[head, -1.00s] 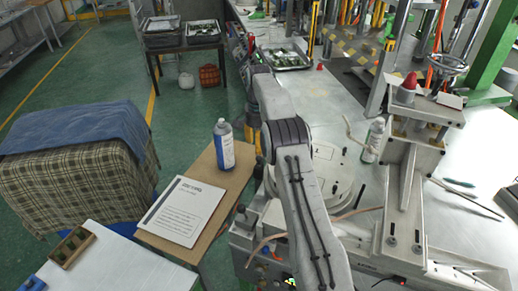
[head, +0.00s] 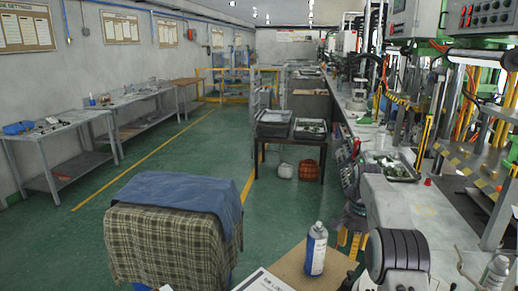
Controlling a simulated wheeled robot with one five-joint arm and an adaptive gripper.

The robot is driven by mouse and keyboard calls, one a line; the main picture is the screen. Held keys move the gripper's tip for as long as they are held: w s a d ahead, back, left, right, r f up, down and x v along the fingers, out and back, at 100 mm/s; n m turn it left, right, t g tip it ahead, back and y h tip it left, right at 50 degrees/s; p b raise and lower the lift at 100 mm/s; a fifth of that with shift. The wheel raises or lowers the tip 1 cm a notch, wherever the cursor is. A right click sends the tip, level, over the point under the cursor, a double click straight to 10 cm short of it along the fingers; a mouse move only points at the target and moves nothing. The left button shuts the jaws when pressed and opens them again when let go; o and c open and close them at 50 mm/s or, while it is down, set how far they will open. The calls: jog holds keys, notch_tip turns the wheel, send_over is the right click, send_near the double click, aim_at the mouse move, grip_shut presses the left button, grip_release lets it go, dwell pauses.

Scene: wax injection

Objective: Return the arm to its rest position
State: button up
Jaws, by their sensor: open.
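My arm shows at the lower right of the head view, with a grey link and a dark ribbed joint near the bottom edge. It stands over the near end of the metal workbench. My gripper is not in view, so its jaws and anything near them cannot be seen. The lower part of the arm is cut off by the bottom edge.
A dark table (head: 290,138) holds trays. Green floor (head: 120,165) is open at left.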

jog(key=s+a+r+n+t+b, duration=0.1)
jog(key=s+a+r+n, duration=0.1)
jog(key=s+a+r, duration=0.35)
jog(key=s+a+r+n+t+b, duration=0.1)
jog(key=s+a+r+n, duration=0.15)
jog(key=s+r, duration=0.6)
jog(key=s+a+f+n+t, duration=0.1)
jog(key=s+f, duration=0.3)
jog(key=s, duration=0.8)
jog(key=s+a+f+n+t+b, duration=0.1)
jog(key=s+f+n, duration=0.3)
jog(key=s, duration=0.7)
jog(key=shift+s+a+f, duration=0.4)
jog(key=shift+a+f, duration=0.1)
jog(key=shift+f, duration=0.15)
jog(key=shift+n, duration=0.25)
